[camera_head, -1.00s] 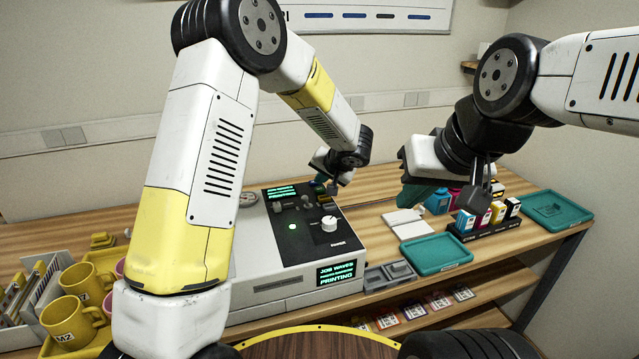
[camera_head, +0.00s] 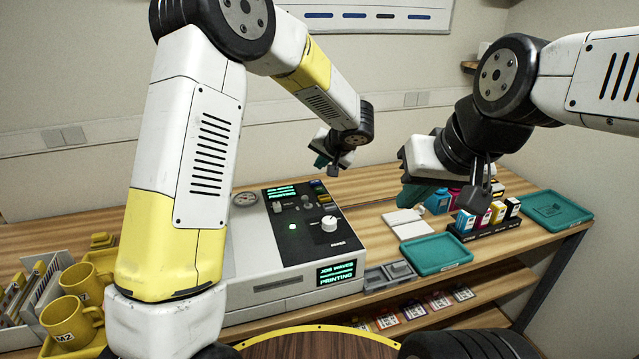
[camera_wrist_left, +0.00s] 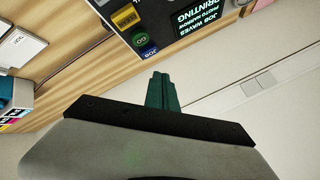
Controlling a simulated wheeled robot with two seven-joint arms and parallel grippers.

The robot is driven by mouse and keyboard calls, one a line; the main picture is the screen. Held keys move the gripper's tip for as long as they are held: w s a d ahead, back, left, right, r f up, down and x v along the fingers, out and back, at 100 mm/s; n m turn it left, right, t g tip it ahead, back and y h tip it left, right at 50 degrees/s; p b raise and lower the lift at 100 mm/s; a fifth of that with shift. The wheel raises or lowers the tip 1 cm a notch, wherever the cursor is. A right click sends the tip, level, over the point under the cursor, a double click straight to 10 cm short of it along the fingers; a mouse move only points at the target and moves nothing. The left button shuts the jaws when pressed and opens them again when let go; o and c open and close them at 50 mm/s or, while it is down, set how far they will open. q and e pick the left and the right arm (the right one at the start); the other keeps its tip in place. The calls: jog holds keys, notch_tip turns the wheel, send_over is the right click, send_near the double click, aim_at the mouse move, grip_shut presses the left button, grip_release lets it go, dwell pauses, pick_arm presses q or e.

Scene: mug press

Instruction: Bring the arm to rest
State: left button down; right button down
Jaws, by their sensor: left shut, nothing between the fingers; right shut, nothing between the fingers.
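My left gripper (camera_head: 328,166) is above the back edge of the press machine in the head view, clear of its top. Its teal fingers are shut and empty, and they also show in the left wrist view (camera_wrist_left: 161,92). My right gripper (camera_head: 414,194) hangs above the bench to the right of the press, with shut teal fingers, partly hidden by its own wrist. The press (camera_head: 262,262) is white with a black control panel. Its screen (camera_head: 336,272) reads "JOB WAVES" and "PRINTING", and a green light glows on the panel.
Yellow mugs (camera_head: 70,322) stand at the lower left beside a rack (camera_head: 32,290). Right of the press are a teal tray (camera_head: 437,254), white pads (camera_head: 408,222), ink cartridges (camera_head: 486,217) and another teal tray (camera_head: 550,209). The wall (camera_head: 100,165) is close behind the bench.

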pick_arm(q)
jog(key=s+a+r+n+g+h, duration=0.1)
jog(key=s+a+r, duration=0.4)
jog(key=s+a, duration=0.25)
jog(key=s+a+r+n+g, duration=0.1)
jog(key=s+a+r+g, duration=0.1)
jog(key=s+a+r, duration=0.45)
jog(key=s+n+h, duration=0.1)
jog(key=s+h, duration=0.4)
jog(key=s, duration=1.5)
jog(key=shift+s+a+r+n+t, duration=0.15)
jog(key=shift+s+a+n+t, duration=0.15)
jog(key=shift+s+t, duration=0.1)
